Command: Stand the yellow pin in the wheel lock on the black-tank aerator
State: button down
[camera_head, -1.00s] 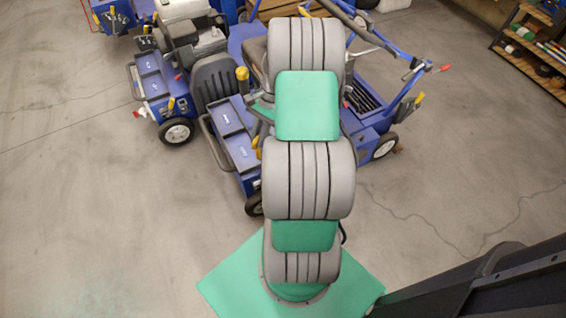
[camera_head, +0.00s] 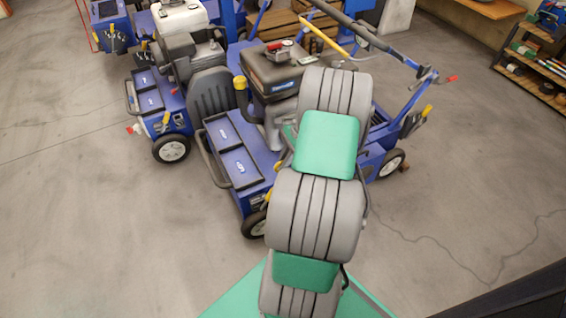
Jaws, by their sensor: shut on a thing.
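The black-tank aerator (camera_head: 238,160) is the blue machine in the middle, with its black tank (camera_head: 272,72) on top and a dark grey seat-like cover in front. My grey and green arm reaches up across its right side and hides part of it. My gripper is hidden behind the arm, so its jaws and anything in them do not show. A yellow knob (camera_head: 241,83) stands on the machine left of the tank. A small yellow piece (camera_head: 268,194) shows low beside the arm; I cannot tell whether it is the yellow pin. The wheel lock cannot be made out.
A white-tank aerator (camera_head: 170,100) stands close on the left, and another blue machine (camera_head: 108,25) is behind it. A handlebar (camera_head: 370,40) slants over the back right. Shelves (camera_head: 540,60) stand at the far right. The floor at left and right is clear.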

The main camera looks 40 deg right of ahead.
jog(key=shift+f+b, duration=2)
jog(key=shift+b, duration=0.25)
jog(key=shift+r, duration=0.2)
jog(key=shift+s+a+p, duration=0.1)
jog(key=shift+p, duration=0.65)
jog(key=shift+f, duration=0.2)
jog(key=shift+f+b, duration=1.1)
jog(key=shift+f, duration=1.6)
jog(key=c, duration=1.4)
grip_release()
jog(key=shift+o, duration=0.2)
